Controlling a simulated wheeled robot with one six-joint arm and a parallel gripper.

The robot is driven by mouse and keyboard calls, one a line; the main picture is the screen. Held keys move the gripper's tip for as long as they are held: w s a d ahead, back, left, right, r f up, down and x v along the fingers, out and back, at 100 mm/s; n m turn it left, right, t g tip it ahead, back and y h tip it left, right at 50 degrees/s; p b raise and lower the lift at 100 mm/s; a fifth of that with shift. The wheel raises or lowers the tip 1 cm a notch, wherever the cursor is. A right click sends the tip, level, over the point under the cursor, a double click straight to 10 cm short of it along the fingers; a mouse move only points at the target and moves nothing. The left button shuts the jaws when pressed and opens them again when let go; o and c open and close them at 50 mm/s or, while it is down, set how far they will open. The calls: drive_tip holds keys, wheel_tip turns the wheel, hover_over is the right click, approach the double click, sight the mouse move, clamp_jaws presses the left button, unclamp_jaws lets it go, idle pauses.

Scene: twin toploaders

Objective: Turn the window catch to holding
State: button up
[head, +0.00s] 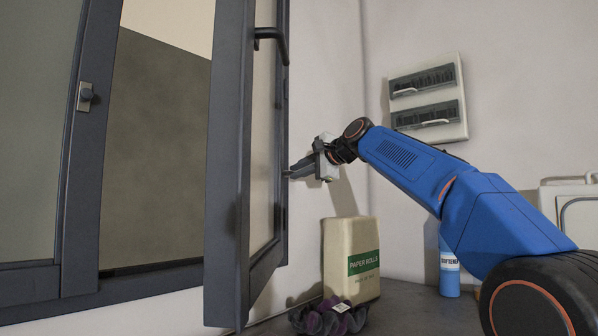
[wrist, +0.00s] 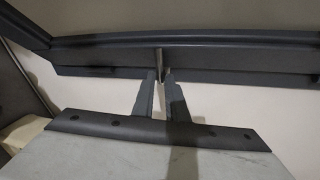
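The window sash (head: 228,150) is dark grey and stands swung open. A dark lever handle (head: 272,42) is on its upper part. A small metal plate with a round knob (head: 86,96) is on the fixed frame at left. I cannot tell which fitting is the catch. My gripper (head: 288,172) is at the sash's right edge, well below the handle. In the wrist view, its two fingers (wrist: 160,78) point at a dark frame bar (wrist: 220,56). A thin metal piece (wrist: 158,60) shows at the bar between the fingertips; whether they touch it is unclear.
A paper rolls pack (head: 350,250) stands on the counter (head: 410,308) below my gripper, with a dark purple bunched object (head: 328,318) before it. A blue bottle (head: 449,270) is under my arm. A breaker panel (head: 428,97) is on the back wall.

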drive_tip(key=o, duration=0.4)
drive_tip(key=shift+w+a+f, duration=0.1)
drive_tip(key=shift+w+f, duration=0.2)
drive_tip(key=shift+f, duration=0.1)
drive_tip(key=shift+s+r, duration=0.2)
drive_tip(key=shift+r, duration=0.05)
drive_tip(key=v, duration=1.7)
drive_tip(key=shift+d+f, duration=0.15)
drive_tip(key=shift+d, duration=0.05)
